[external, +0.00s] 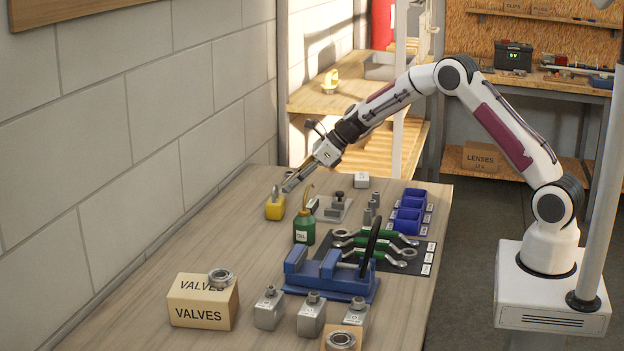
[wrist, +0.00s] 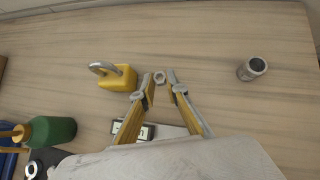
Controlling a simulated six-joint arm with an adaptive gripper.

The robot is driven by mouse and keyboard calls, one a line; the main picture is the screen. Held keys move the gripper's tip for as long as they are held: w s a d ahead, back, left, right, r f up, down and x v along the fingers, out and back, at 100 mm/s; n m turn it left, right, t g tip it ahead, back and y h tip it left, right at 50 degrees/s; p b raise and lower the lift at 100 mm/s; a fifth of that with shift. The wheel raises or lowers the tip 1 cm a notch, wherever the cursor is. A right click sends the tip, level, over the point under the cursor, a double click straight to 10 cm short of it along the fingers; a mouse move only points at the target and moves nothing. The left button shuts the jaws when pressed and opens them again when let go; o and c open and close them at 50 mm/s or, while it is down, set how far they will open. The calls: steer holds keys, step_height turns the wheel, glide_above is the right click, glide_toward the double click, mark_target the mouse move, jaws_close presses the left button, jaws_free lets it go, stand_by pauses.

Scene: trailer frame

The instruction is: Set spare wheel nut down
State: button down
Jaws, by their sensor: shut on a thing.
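The spare wheel nut (wrist: 160,77) is a small grey hex nut with a hole. In the wrist view it sits between the fingertips of my gripper (wrist: 159,82), which is shut on it. In the external view my gripper (external: 288,185) is low over the far end of the wooden bench, beside and just above a yellow padlock (external: 275,208). The nut cannot be made out there. I cannot tell whether the nut touches the bench top. The padlock also shows in the wrist view (wrist: 118,78), left of the nut and apart from it.
A green oil can (external: 304,228) stands near the gripper, with a blue vise (external: 330,275) nearer the camera. A metal cylinder (wrist: 252,69) stands right of the nut in the wrist view. Bare bench lies beyond the nut. A block wall (external: 150,120) borders the bench's left.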

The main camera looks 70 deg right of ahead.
mark_target(293, 204)
steer(key=shift+f, duration=0.15)
steer(key=shift+f, duration=1.7)
steer(key=shift+f, duration=0.1)
steer(key=c, duration=2)
jaws_free()
steer(key=shift+f, duration=0.1)
steer(key=shift+r, duration=0.25)
steer(key=shift+v, duration=5.95)
